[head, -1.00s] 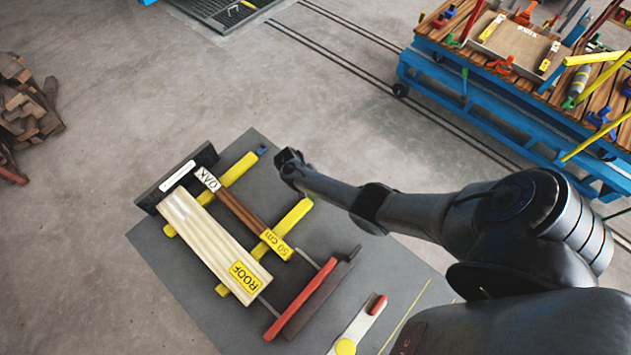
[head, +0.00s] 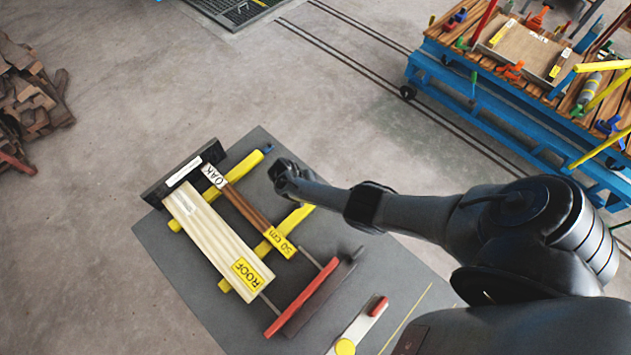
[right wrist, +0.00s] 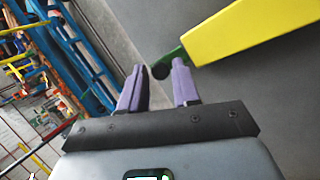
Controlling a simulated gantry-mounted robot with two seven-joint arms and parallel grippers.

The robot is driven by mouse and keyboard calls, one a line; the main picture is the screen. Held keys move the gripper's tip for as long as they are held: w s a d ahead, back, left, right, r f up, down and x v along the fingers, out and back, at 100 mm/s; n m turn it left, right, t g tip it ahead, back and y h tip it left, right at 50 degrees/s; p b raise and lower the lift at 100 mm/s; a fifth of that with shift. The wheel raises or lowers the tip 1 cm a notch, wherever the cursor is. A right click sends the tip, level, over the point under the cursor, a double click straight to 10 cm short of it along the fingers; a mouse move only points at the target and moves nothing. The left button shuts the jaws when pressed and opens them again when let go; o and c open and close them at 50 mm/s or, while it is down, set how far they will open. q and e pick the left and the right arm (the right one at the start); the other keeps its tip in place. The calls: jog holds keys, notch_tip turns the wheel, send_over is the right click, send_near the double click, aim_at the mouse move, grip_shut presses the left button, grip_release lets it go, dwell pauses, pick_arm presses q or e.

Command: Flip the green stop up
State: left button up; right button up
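The green stop (right wrist: 174,56) shows in the right wrist view as a short green piece with a dark round knob, at the end of a yellow bar (right wrist: 245,32). I cannot make out the green stop in the head view, where my right arm covers part of the scene. My right gripper (right wrist: 158,68) has two purple fingers that stand apart with nothing between them. The stop lies just beyond the fingertips, near the right one; I cannot tell the exact gap. In the head view the right gripper (head: 284,174) hovers beside two yellow bars. My left gripper is not in view.
The bars carry a pale ROOF board (head: 215,232) and a brown OAK strip (head: 247,212) on a dark grey mat (head: 190,290). A red bar (head: 300,298) lies nearer. A blue cart with tools (head: 480,100) stands at upper right. Bare floor (head: 190,80) lies beyond.

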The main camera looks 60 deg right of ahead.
jog(key=shift+o, duration=1.2)
jog(key=shift+w+a+r, duration=0.1)
jog(key=shift+w+r, duration=0.05)
jog(key=shift+r, duration=0.15)
jog(key=p+v, duration=0.2)
jog(key=v, duration=0.8)
jog(key=shift+a, duration=0.1)
